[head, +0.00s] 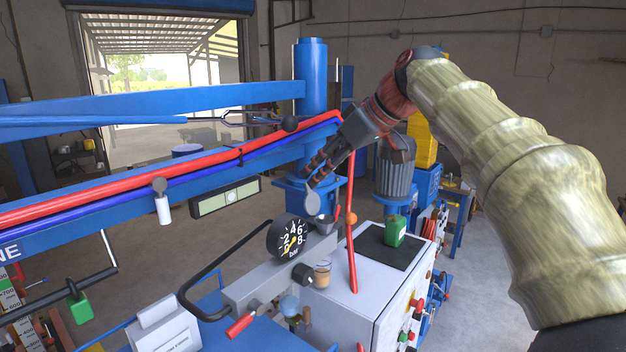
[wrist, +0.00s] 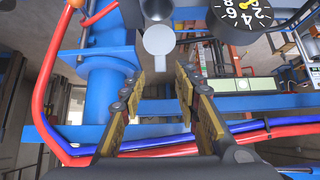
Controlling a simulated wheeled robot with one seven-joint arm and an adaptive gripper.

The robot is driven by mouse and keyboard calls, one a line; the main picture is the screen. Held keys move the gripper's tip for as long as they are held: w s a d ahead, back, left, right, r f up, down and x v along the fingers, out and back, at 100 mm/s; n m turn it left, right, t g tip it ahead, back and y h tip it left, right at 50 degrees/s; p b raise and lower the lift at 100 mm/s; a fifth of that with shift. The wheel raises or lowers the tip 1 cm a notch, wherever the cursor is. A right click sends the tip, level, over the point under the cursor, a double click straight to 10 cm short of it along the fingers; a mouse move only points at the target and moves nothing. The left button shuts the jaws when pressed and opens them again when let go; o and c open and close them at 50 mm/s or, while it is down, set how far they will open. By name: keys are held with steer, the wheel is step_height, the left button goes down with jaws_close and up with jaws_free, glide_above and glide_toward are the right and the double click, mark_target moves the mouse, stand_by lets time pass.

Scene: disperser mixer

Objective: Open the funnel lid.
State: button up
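A small pale grey round disc, which looks like the funnel lid (head: 312,202), stands beside a small grey funnel (head: 328,225) near the pressure gauge. The disc's flat face is turned toward the head camera; how far it covers the funnel is unclear. My gripper (head: 318,179) is just above the disc, pointing down at it. In the wrist view the lid (wrist: 159,40) lies just beyond the fingertips, centred between them. My gripper (wrist: 159,82) is open there, with a wide gap and nothing held between the fingers.
A pressure gauge (head: 291,237) sits left of the funnel. A red hose (head: 351,220) runs down close to the right of my gripper. A blue column (head: 312,80) stands behind.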

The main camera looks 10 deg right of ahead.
steer(key=v, duration=0.7)
steer(key=shift+s+d+r, duration=0.2)
steer(key=shift+s+r, duration=0.05)
steer(key=shift+r, duration=0.05)
steer(key=shift+c, duration=0.2)
